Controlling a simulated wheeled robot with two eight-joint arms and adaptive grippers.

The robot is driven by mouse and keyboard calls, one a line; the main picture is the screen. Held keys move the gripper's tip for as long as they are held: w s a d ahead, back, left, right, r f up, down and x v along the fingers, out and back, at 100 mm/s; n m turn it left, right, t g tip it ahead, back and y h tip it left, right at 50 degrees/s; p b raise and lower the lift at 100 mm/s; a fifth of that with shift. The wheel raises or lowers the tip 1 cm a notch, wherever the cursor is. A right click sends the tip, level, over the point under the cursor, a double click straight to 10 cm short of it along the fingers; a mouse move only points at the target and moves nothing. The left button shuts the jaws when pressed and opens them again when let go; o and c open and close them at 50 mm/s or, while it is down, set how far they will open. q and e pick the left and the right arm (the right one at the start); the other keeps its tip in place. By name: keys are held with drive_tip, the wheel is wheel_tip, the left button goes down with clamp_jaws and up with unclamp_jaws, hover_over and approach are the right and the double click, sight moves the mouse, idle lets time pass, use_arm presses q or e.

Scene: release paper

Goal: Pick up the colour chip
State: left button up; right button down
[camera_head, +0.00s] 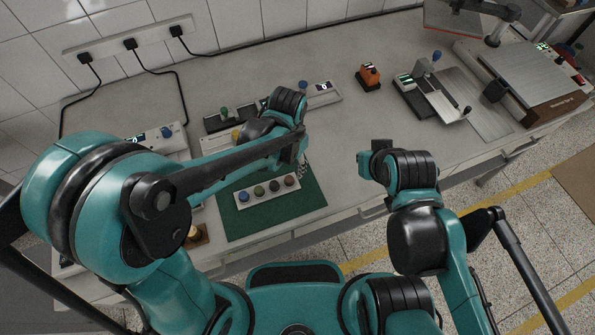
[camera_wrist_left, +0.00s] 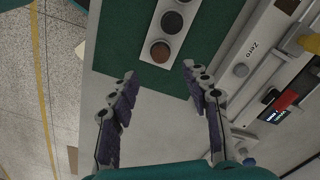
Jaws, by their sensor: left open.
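A white strip (camera_head: 266,197) with several round colour chips lies on a green mat (camera_head: 300,205). A blue chip (camera_head: 243,196) is at its left end, a green chip (camera_head: 259,191) beside it, with darker chips to the right. In the left wrist view, a red-brown chip (camera_wrist_left: 160,51) is closest to my left gripper (camera_wrist_left: 160,78), with a dark chip (camera_wrist_left: 172,22) beyond. My left gripper is open and empty, its fingers spread just off the strip's end. In the head view my arm mostly hides it. My right gripper (camera_head: 370,162) is over the table's front edge; its fingers are not clear.
Instruments with a green knob (camera_head: 224,112) stand behind the mat. A device with a red button (camera_wrist_left: 287,100) is right of my left fingers in the wrist view. An orange device (camera_head: 369,76) and a steel-plated machine (camera_head: 530,75) stand farther right. Bare tabletop lies mid-table.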

sight(289, 178)
use_arm(q)
drive_tip(key=f, duration=0.2)
drive_tip(key=f+b, duration=0.1)
drive_tip(key=f, duration=0.1)
drive_tip(key=f+b, duration=0.1)
drive_tip(key=f, duration=0.1)
drive_tip(key=shift+s+a+f, duration=0.15)
drive_tip(key=shift+a+f, duration=0.1)
drive_tip(key=shift+f, duration=0.1)
drive_tip(key=shift+c, duration=0.4)
drive_tip(key=c, duration=0.9)
